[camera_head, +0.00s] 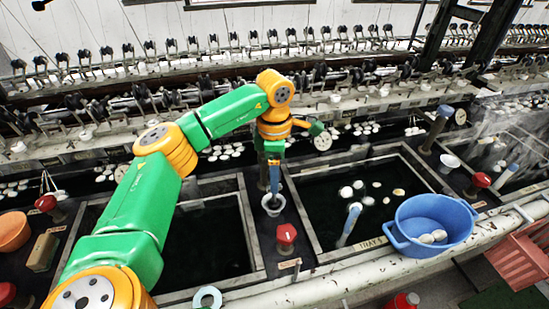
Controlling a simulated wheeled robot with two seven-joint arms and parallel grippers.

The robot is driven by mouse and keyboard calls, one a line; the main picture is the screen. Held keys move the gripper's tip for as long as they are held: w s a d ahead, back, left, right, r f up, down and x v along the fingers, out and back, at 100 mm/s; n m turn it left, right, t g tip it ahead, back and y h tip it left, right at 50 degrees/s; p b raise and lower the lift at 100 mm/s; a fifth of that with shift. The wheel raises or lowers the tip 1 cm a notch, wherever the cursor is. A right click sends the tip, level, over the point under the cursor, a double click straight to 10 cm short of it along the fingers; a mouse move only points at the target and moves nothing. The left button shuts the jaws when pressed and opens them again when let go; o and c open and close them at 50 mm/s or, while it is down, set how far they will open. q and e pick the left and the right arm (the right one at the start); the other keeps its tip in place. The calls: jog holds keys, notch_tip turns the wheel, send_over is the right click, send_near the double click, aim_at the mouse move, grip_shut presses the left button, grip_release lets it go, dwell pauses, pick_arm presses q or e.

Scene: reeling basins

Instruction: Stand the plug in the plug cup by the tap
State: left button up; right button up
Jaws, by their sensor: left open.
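A blue-handled plug (275,178) is upright, its lower end in the mouth of a small white plug cup (273,204) on the dark ledge between two basins. The red-knobbed tap (286,236) stands just in front of the cup. My left gripper (273,160) points down at the top of the plug, directly above the cup. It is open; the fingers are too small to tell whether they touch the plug. The bottom of the plug is hidden inside the cup. My right gripper is out of view.
A blue tub (430,224) with white cocoons sits on the right basin's front rim. A pale blue-topped rod (350,222) leans in that basin. A grey ring (207,298) lies at the front edge. Orange bowl (13,231) and brown block (43,252) stand at left.

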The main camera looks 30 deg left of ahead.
pick_arm(q)
notch_tip(320, 180, up, 10)
jog(key=shift+f+p, duration=0.1)
jog(key=shift+p, duration=0.3)
